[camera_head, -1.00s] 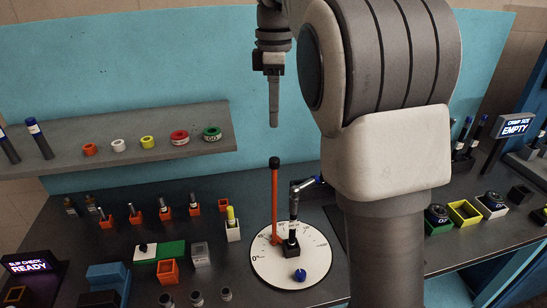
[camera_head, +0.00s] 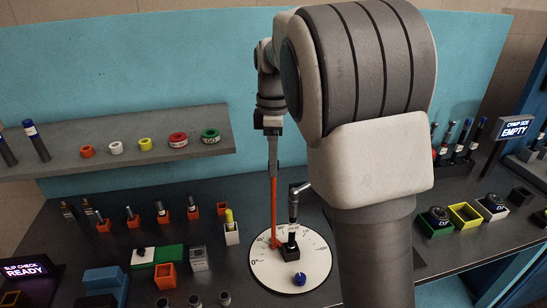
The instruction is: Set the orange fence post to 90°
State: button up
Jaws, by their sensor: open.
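The orange fence post (camera_head: 274,205) stands upright near the left-back part of a white round dial (camera_head: 262,277) with degree marks, "0°" at its left. My gripper (camera_head: 272,160) is just above the post, pointing down, and hides the post's top. The fingers overlap the post's upper end in this view; whether they touch it I cannot tell. A black block with a dark angled fitting (camera_head: 293,212) stands at the dial's middle, right of the post. A blue knob (camera_head: 300,279) sits at the dial's front.
A grey shelf (camera_head: 60,165) with coloured rings is at the back left. Several orange holders, a yellow-topped piece (camera_head: 230,222) and a green-white block (camera_head: 158,256) stand left of the dial. Coloured trays (camera_head: 464,215) and a "EMPTY" sign (camera_head: 514,130) are at the right.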

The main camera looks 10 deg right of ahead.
grip_shut()
dwell(1.3)
